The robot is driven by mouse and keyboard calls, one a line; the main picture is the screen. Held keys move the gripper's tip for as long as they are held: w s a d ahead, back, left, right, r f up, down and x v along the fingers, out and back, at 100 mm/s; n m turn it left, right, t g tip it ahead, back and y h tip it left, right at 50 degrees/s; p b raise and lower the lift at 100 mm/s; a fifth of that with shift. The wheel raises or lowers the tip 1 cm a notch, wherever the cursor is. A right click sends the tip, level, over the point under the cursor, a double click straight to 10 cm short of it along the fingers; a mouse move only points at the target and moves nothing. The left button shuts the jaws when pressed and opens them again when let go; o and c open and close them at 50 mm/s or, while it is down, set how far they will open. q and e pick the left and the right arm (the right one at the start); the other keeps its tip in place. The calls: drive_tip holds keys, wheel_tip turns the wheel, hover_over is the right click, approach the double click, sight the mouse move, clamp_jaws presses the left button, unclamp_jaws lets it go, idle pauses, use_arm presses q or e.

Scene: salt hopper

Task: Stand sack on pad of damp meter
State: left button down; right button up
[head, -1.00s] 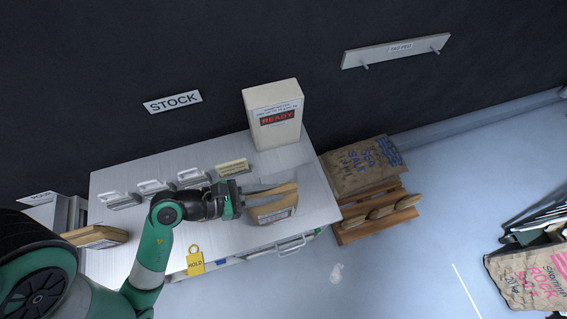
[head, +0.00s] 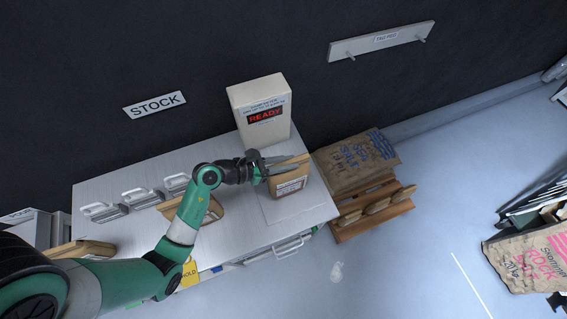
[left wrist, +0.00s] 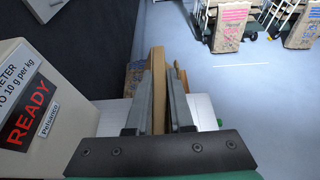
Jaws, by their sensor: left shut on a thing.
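The damp meter (head: 262,104) is a beige box with a red READY display at the back right of the grey bench; it also shows at the left of the left wrist view (left wrist: 30,100). Its pad (head: 284,211) looks like a faint pale square on the bench in front. My left gripper (head: 276,167) is shut on a small tan sack (head: 290,182) with a white label, held upright over the back of the pad. The sack is between the fingers in the left wrist view (left wrist: 158,85). I cannot tell whether it touches the pad. My right gripper is not in view.
A tan item (head: 208,212) is partly hidden behind my left arm. Another tan sack (head: 80,249) is at the bench's left. A large sea salt sack (head: 355,162) lies on a wooden rack beyond the right edge.

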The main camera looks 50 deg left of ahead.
sight(280, 185)
use_arm(q)
drive_tip(key=shift+w+a+f+b, duration=0.15)
drive_tip(key=shift+f+b, duration=0.2)
drive_tip(key=shift+f, duration=0.45)
drive_tip(key=shift+w+f+b, duration=0.15)
drive_tip(key=shift+f+b, duration=0.2)
drive_tip(key=shift+f, duration=0.6)
drive_tip(key=c, duration=1.2)
unclamp_jaws()
drive_tip(key=shift+s+f, duration=0.1)
drive_tip(key=shift+f, duration=0.1)
drive_tip(key=o, duration=0.4)
